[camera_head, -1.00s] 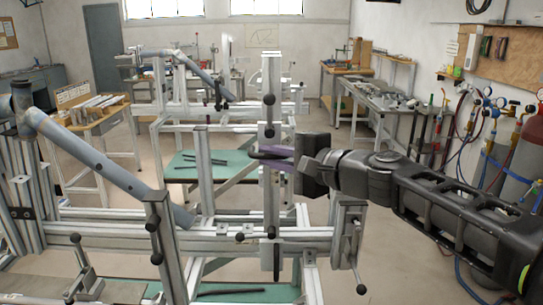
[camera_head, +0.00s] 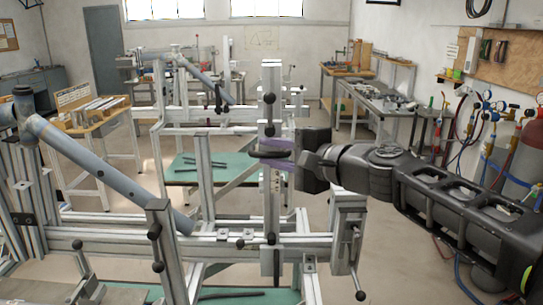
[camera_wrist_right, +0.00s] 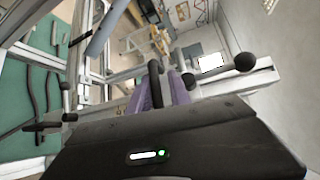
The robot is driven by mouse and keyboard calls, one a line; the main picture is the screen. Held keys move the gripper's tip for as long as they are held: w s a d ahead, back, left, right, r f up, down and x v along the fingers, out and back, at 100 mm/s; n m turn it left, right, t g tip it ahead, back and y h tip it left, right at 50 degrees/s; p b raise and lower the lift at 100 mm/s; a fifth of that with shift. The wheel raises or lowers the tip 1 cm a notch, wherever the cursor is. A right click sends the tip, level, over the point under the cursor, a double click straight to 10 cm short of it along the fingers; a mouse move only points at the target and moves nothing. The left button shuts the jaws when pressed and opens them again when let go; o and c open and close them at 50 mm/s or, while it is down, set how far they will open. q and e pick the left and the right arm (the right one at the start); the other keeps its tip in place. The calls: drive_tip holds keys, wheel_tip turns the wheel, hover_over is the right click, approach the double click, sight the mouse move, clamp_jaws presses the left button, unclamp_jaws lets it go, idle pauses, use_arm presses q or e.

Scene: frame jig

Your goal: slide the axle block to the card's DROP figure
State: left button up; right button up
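A pale vertical slide post (camera_head: 271,202) with a scale-like strip and black knobs stands on the jig's horizontal beam (camera_head: 120,240) in the head view. The axle block is not clearly distinct; a fitting on this post lies behind my fingers. My right gripper (camera_head: 276,151) reaches the post from the right, with purple and black parts at its fingers. In the right wrist view, purple pieces (camera_wrist_right: 178,90) flank a black rounded loop (camera_wrist_right: 155,82); finger gap and grip are unclear. No card with a readable DROP figure shows. My left gripper is out of view.
A blue-grey tube (camera_head: 105,170) slopes down to the left clamp. A crank handle (camera_head: 357,260) hangs at the beam's right end. A second jig (camera_head: 235,113) stands behind, over a green mat (camera_head: 188,178). Faint line drawings (camera_head: 262,38) are on the back wall.

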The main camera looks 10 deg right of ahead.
drive_tip(key=o, duration=0.3)
drive_tip(key=shift+s, duration=0.1)
drive_tip(key=b+v, duration=0.1)
drive_tip(key=v, duration=0.6)
drive_tip(key=shift+s+d, duration=0.2)
drive_tip(key=shift+s, duration=0.1)
